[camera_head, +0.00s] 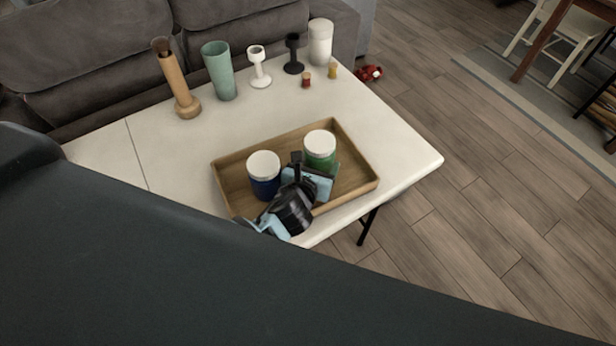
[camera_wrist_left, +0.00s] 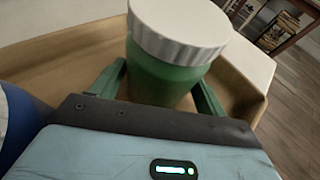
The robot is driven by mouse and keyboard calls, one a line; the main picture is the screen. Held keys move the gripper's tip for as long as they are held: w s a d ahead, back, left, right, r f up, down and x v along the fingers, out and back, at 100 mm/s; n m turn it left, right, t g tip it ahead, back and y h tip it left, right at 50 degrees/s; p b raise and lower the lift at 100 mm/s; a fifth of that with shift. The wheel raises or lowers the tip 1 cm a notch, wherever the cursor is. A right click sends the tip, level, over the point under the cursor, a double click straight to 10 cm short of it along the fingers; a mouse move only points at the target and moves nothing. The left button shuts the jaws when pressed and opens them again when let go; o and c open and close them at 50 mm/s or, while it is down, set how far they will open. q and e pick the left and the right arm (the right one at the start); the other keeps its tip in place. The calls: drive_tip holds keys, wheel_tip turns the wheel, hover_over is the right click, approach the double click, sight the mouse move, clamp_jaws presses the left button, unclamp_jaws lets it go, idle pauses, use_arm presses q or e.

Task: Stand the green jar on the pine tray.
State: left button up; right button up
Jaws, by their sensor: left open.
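The green jar (camera_head: 319,152) with a white lid is upright within the pine tray (camera_head: 237,203), in its right part. Its base is hidden behind my gripper. My left gripper (camera_head: 311,179) is at the near side of the jar, low over the tray. In the left wrist view the green jar (camera_wrist_left: 165,75) fills the space between two green fingers, one on each side. The left gripper is open around the jar, and a small gap shows beside the fingers. My right gripper is not in view.
A blue jar with a white lid (camera_head: 264,176) stands in the tray, left of my gripper. Along the back of the white table (camera_head: 150,150) stand a wooden vase (camera_head: 178,85), a green tumbler (camera_head: 219,72), candle holders and a white canister (camera_head: 320,42). The table's left part is clear.

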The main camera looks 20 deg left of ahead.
use_arm(q)
drive_tip(key=p+v, duration=0.1)
drive_tip(key=v, duration=0.9)
drive_tip(key=shift+s, duration=0.15)
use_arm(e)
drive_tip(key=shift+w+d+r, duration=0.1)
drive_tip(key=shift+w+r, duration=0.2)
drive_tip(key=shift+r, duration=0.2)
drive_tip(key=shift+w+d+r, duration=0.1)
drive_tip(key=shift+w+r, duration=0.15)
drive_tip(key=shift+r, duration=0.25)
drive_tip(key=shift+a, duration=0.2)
